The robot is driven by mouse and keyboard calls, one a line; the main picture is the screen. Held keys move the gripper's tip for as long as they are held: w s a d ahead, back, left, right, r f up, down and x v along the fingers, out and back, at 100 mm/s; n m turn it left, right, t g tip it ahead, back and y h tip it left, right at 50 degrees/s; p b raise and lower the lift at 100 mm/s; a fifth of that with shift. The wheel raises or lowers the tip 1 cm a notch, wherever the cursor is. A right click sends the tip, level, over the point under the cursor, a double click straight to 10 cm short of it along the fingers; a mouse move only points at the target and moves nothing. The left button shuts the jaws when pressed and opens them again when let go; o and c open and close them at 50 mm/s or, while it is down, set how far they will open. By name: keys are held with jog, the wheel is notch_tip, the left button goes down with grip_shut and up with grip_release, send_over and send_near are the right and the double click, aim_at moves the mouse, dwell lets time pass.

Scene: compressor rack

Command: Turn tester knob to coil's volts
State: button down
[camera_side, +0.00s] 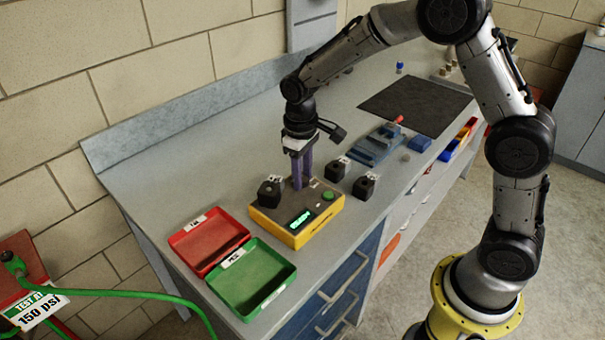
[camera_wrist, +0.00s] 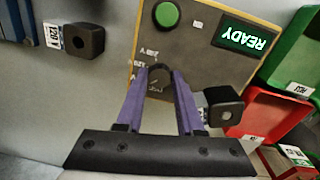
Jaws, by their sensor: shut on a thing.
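The tester (camera_side: 283,236) is a yellow box with a dark top panel, a green button and a lit display. In the wrist view its display (camera_wrist: 246,38) reads READY. The dark round knob (camera_wrist: 159,84) is between the purple fingers of my gripper (camera_wrist: 166,76), which is shut on it. Printed voltage marks beside the knob are too small to read surely; its pointer is not clear. One black coil (camera_wrist: 222,106) is at the tester's edge, its label mostly hidden. Another coil (camera_wrist: 83,40), labelled 120V, is apart from the tester. In the side view my gripper (camera_side: 302,184) points down onto the panel.
A red tray (camera_side: 183,240) and a green tray (camera_side: 222,290) lie left of the tester. Two black coils (camera_side: 338,169) (camera_side: 365,187) stand to its right. A blue fixture (camera_side: 375,146) and a dark mat (camera_side: 415,105) are farther along the bench.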

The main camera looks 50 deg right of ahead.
jog(key=shift+r+m, duration=0.1)
jog(key=shift+m, duration=0.2)
jog(key=c, duration=0.5)
grip_release()
jog(key=r, duration=1.3)
jog(key=shift+a+r, duration=0.3)
jog(key=shift+r, duration=0.1)
